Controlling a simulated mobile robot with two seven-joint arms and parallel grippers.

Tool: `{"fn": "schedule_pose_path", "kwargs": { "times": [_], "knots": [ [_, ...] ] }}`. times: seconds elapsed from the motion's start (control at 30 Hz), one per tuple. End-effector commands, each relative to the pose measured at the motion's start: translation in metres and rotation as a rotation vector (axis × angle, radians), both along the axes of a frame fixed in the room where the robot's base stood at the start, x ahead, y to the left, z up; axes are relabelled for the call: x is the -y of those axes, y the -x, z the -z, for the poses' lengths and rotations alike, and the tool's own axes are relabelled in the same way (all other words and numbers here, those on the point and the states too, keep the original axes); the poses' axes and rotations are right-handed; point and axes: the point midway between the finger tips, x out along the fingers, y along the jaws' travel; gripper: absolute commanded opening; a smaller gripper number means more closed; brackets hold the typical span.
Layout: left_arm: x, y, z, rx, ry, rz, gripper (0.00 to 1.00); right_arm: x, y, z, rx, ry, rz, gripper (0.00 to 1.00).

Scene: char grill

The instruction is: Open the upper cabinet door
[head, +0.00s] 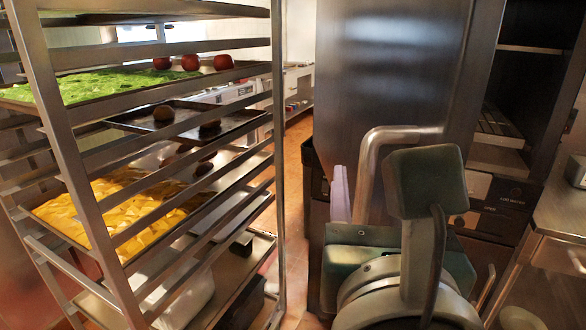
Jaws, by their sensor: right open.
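A tall brushed-steel door panel (395,70) fills the upper middle of the head view. To its right, dark shelves (530,49) show uncovered, so the door appears to stand open. A bent steel tube handle (385,140) shows in front of the panel's lower part. My right gripper (400,218) is in the lower middle, in front of the handle, with its grey-green finger parts apart. It covers the handle's lower end. I cannot tell whether it touches the handle. My left gripper is not in view.
A tall steel rack (82,190) with trays of greens, tomatoes and yellow pieces stands close on the left. A narrow strip of orange floor (294,180) lies between rack and door. A steel counter (565,205) is at the right edge, beside dark lower fronts (497,195).

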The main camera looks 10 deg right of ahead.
Motion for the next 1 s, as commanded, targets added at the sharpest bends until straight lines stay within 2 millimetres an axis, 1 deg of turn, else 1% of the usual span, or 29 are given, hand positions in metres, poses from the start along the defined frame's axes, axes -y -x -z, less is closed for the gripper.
{"fn": "schedule_pose_path", "kwargs": {
  "times": [0.03, 0.1, 0.2, 0.3, 0.43, 0.67, 0.7, 0.77, 0.87, 0.97, 1.0],
  "knots": [
    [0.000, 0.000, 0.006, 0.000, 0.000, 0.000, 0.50, -0.004, 0.012, 0.005, -0.003, 0.000, -0.002, 0.52],
    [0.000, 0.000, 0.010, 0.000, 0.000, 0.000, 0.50, -0.007, 0.026, 0.005, -0.003, -0.002, -0.001, 0.52],
    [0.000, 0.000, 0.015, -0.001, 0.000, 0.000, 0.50, -0.012, 0.044, 0.004, -0.003, -0.002, -0.001, 0.52],
    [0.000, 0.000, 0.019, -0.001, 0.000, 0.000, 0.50, -0.016, 0.057, 0.004, -0.002, 0.000, -0.002, 0.52],
    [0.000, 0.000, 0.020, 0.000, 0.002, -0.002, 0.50, -0.018, 0.065, 0.002, -0.001, 0.000, -0.001, 0.52],
    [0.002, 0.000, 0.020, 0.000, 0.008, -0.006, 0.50, -0.019, 0.067, 0.000, 0.000, 0.001, 0.000, 0.52],
    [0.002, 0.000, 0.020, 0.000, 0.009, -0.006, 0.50, -0.019, 0.067, 0.000, 0.000, 0.001, 0.000, 0.51],
    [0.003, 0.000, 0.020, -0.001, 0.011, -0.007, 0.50, -0.017, 0.067, 0.001, -0.001, -0.010, 0.003, 0.44],
    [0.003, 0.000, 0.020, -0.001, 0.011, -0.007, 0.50, -0.003, 0.068, 0.010, -0.012, -0.123, 0.045, 0.33],
    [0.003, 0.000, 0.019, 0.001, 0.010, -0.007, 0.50, 0.030, 0.075, 0.035, -0.030, -0.414, 0.160, 0.22],
    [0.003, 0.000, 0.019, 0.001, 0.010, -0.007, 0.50, 0.046, 0.080, 0.049, -0.034, -0.573, 0.230, 0.17]
  ]
}}
